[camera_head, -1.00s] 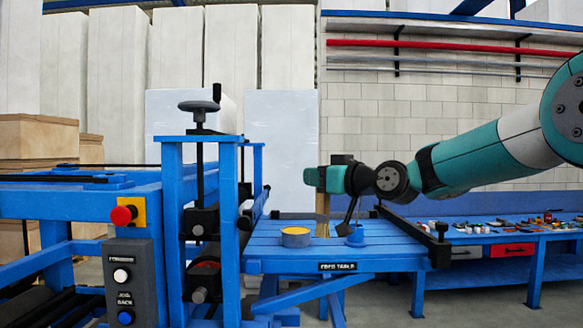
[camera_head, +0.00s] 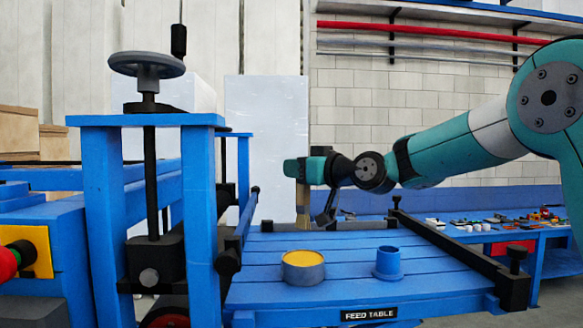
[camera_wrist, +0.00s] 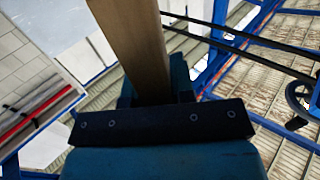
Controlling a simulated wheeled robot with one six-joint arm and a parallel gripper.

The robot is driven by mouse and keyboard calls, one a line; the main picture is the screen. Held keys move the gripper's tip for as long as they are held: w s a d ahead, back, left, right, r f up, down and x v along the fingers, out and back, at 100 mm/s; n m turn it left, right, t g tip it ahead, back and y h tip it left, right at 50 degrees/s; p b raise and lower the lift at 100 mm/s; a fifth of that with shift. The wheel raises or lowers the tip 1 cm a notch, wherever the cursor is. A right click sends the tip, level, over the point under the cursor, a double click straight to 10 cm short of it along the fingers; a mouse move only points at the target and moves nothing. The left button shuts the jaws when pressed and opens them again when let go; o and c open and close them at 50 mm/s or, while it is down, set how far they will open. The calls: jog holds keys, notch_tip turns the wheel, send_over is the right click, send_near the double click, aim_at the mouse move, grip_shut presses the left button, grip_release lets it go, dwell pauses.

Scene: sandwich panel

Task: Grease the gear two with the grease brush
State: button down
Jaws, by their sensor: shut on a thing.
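My gripper (camera_head: 311,168) is shut on the grease brush (camera_head: 303,208), above the far part of the feed table in the head view. The brush hangs down from the jaws with its pale end lowest. In the wrist view, the brush's wooden handle (camera_wrist: 136,45) stands between the jaws. An open tin with yellow contents (camera_head: 303,267), seemingly grease, stands on the feed table, nearer the camera than the brush. I cannot make out gear two in either view.
The blue feed table (camera_head: 260,293) bears an empty-looking blue cup (camera_head: 388,262). The roller frame (camera_head: 203,205), with a dark handwheel (camera_head: 147,66), rises at its left. A black rail (camera_head: 440,238) runs along its right side. A workbench with small tools lies behind right.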

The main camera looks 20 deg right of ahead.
aim_at(307, 202)
jog(key=shift+f+b, duration=1.65)
jog(key=shift+f, duration=1.3)
jog(key=shift+s+f+b, duration=0.1)
jog(key=shift+f+b, duration=0.7)
jog(key=shift+b, duration=0.15)
dwell(0.6)
jog(key=shift+r, duration=0.15)
notch_tip(307, 202, up, 7)
jog(key=p, duration=0.3)
jog(key=shift+r+p, duration=0.15)
jog(key=shift+p, duration=0.15)
dwell(0.5)
